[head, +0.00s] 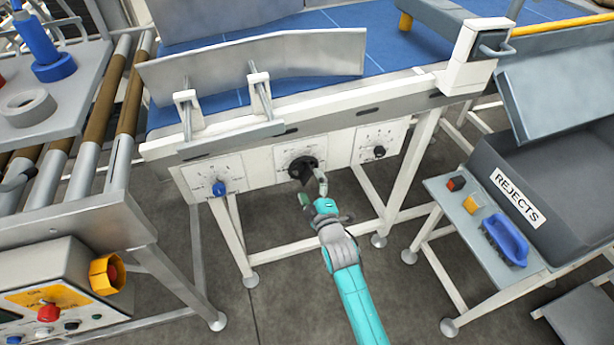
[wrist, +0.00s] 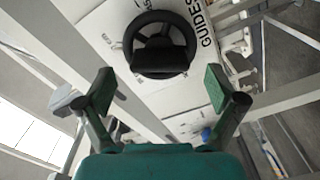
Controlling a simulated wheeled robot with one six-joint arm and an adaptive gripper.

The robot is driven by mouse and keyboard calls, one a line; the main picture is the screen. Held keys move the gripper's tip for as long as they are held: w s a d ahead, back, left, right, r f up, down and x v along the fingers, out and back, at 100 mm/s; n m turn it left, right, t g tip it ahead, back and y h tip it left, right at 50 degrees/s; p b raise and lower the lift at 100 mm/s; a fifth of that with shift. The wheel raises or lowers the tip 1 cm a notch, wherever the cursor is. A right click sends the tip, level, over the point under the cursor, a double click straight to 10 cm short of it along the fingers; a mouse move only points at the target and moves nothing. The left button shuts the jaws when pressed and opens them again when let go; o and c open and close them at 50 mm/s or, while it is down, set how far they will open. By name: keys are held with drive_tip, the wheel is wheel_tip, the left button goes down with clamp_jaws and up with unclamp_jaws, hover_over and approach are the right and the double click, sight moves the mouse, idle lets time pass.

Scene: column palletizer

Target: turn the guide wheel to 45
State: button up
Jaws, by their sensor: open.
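The guide wheel is a black handwheel (head: 301,168) on the middle white dial plate (head: 285,158) of the conveyor's front panel. In the wrist view the wheel (wrist: 160,45) shows as a black rim with a hub, beside the printed word GUIDES. The scale numbers are too small to read, so I cannot tell its setting. My gripper (head: 312,190) is just in front of the wheel, at its lower right. In the wrist view its two fingers (wrist: 163,92) are spread apart with nothing between them, and the wheel lies beyond the tips.
A blue knob (head: 219,188) is on the plate to the left and a black knob (head: 379,152) on the plate to the right. White frame legs (head: 412,165) stand below the panel. A grey REJECTS bin (head: 550,185) and a small side table (head: 470,235) are at right.

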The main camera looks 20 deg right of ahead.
sight(308, 180)
drive_tip(key=shift+w, duration=1.7)
drive_tip(key=shift+c, duration=0.3)
drive_tip(key=c, duration=1.1)
